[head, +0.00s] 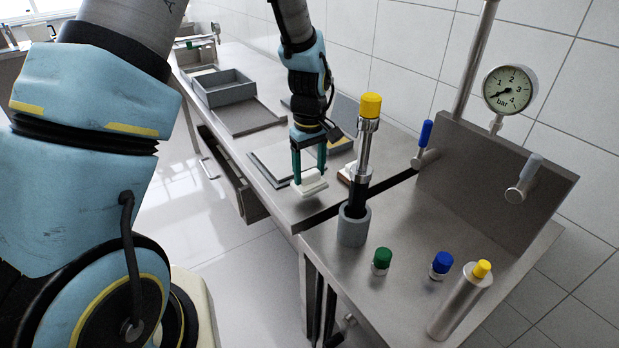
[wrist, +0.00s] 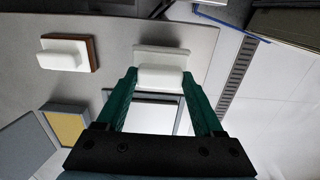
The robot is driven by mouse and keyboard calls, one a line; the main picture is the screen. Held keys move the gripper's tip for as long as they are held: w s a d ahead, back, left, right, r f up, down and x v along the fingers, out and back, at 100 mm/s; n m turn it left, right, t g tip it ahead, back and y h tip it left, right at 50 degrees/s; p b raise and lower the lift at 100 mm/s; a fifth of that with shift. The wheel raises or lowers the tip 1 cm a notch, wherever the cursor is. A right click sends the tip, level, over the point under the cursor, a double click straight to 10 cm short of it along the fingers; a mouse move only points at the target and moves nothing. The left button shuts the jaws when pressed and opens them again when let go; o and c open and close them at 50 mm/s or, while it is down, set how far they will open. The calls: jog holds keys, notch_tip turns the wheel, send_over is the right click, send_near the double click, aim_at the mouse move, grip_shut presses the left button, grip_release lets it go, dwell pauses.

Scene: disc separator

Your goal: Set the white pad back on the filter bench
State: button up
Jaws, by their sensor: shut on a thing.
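The white pad (head: 311,187) has a flat base with a raised grip; it also shows in the wrist view (wrist: 160,77). My gripper (head: 309,168) points down, and its two green fingers are shut on the pad's raised grip. The pad is over the near end of the long steel bench (head: 300,208). I cannot tell whether its base touches the bench top. A second white pad with a brown base (wrist: 67,53) sits apart on the steel surface, left of my gripper in the wrist view. No label shows which bench is the filter bench.
A light flat plate (head: 268,160) lies behind my gripper. A grey tray (head: 224,88) is farther back. A black-and-steel cylinder with a yellow cap (head: 365,150) stands right in a grey holder. Green (head: 382,258) and blue (head: 441,263) caps stand on the nearer bench. A drawer (head: 230,175) hangs open.

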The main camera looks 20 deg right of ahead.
aim_at(309, 172)
jog(key=shift+f, duration=1.5)
jog(key=shift+f, duration=0.15)
jog(key=o, duration=1.3)
notch_tip(309, 172, up, 12)
jog(key=b, duration=0.2)
jog(key=shift+r+b, duration=0.2)
jog(key=shift+b, duration=0.1)
